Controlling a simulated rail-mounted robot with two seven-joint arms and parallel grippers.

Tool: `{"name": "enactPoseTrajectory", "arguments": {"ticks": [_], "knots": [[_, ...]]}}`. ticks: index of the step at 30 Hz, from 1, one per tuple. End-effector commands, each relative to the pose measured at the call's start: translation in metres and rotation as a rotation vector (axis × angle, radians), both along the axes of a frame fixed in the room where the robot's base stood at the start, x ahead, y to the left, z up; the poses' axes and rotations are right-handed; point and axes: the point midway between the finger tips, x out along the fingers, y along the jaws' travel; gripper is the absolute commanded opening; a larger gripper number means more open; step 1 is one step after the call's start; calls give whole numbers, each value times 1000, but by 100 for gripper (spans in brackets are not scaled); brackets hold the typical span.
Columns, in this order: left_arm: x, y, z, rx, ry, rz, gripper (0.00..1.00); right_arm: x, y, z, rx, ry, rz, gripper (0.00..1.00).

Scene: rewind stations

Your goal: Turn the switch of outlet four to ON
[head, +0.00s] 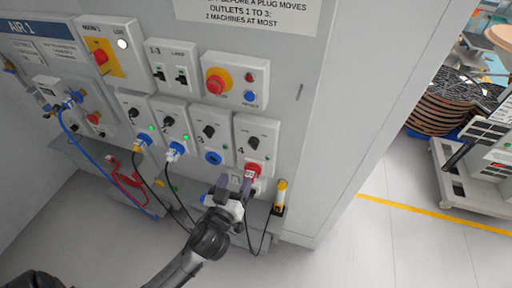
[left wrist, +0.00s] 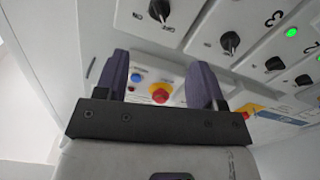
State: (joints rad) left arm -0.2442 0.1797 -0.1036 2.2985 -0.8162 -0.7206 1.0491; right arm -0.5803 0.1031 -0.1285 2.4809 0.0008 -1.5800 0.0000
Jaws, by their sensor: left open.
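Outlet four (head: 268,128) is the rightmost box in the row on the grey panel. Its black rotary switch (head: 254,142) shows in its upper part; I cannot read its setting. A red plug or socket (head: 252,171) is at its lower end. My left gripper (head: 234,182) is open and empty, just below and left of outlet four, apart from the switch. In the left wrist view, outlet four's switch (left wrist: 160,10) is at the top edge, beyond the open fingers (left wrist: 162,85). My right gripper is not in view.
Outlet three (head: 208,132) stands close left with a blue socket; outlets one and two show green lights and blue plugs. A red emergency button (head: 216,82) is above. A yellow-and-black object (head: 280,196) and hanging black cables are near my gripper.

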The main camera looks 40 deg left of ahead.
Motion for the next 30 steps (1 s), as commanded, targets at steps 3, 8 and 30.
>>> {"name": "enactPoseTrajectory", "arguments": {"ticks": [3,8,30], "knots": [[8,3,1,-15,-6,-1,63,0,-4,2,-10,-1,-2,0],[32,12,2,-14,-6,-1,63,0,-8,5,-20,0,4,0],[125,48,0,-16,-3,1,63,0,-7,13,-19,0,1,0]]}}
